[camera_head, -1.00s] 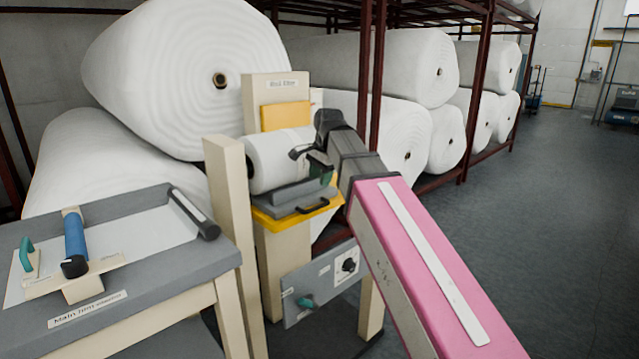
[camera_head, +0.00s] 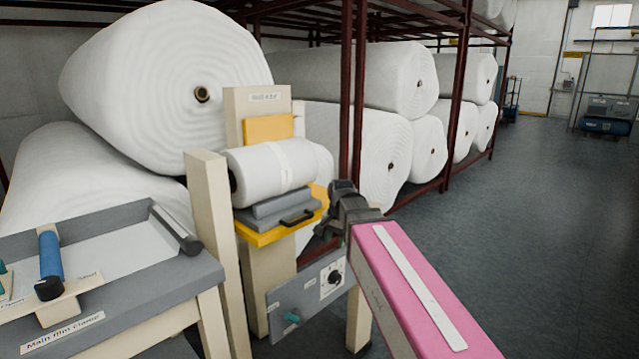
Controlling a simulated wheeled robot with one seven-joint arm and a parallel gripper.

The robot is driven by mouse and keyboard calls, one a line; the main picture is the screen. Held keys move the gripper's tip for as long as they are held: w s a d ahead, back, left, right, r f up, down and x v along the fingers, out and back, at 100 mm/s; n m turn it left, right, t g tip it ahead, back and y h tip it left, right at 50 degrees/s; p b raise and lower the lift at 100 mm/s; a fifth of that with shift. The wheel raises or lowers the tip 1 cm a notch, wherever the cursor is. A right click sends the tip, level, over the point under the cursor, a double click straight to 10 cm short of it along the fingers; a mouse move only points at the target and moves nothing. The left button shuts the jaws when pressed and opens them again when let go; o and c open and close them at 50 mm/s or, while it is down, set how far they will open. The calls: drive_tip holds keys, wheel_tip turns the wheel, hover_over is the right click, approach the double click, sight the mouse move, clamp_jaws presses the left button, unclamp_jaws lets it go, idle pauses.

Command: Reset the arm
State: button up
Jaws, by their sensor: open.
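My arm, pink with a white strip, reaches up from the lower right in the head view. Its dark end with my gripper (camera_head: 325,228) is beside the right edge of the yellow shelf, apart from the white roll. The fingers are small, dark and partly hidden by the arm's end. A small white wadding roll (camera_head: 268,168) lies on the machine above a grey block (camera_head: 275,208) with a black handle. The block sits on the yellow shelf (camera_head: 262,236).
A grey table (camera_head: 195,275) with a blue-handled clamp (camera_head: 50,258) stands at the left. Large white rolls (camera_head: 165,75) fill the red racks (camera_head: 458,100) behind. A grey panel (camera_head: 305,290) with a dial hangs below the shelf. The floor (camera_head: 540,220) at the right is clear.

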drive_tip(key=s+d+f+n, duration=0.2)
drive_tip(key=s+d+f, duration=0.1)
drive_tip(key=f, duration=0.4)
drive_tip(key=s+d+f+n, duration=0.1)
drive_tip(key=s+d+f, duration=0.3)
drive_tip(key=d+f, duration=0.2)
drive_tip(key=s+d+f+n+g, duration=0.1)
drive_tip(key=s+d+f, duration=0.3)
drive_tip(key=f, duration=0.4)
drive_tip(key=shift+d+f+n+h, duration=0.25)
drive_tip(key=shift+d+n+h, duration=0.2)
drive_tip(key=shift+n, duration=0.35)
